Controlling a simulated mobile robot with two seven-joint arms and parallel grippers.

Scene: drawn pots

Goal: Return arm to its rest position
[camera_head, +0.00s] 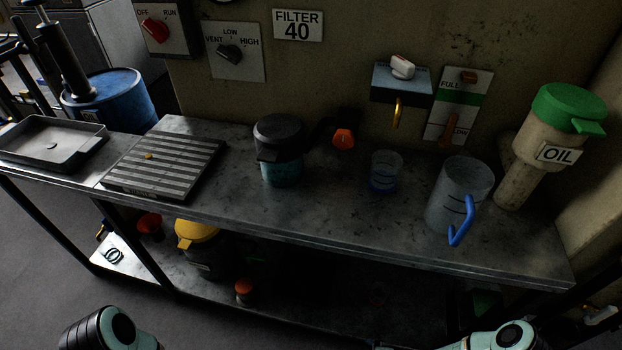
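Part of my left arm (108,330) shows at the bottom left edge, in front of the bench and low over the floor. Part of my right arm (492,336) shows at the bottom right edge, below the bench front. Both arms are apart from the bench. Neither gripper's fingers can be seen; both grippers are outside the frame, so what they hold, if anything, is hidden.
The metal bench (330,215) carries a black-lidded jar (279,150), a small clear cup (385,172), a clear jug (459,194), a green-capped oil container (548,135), a slatted grate (163,165) and a tray (52,145). The bench's front middle is clear.

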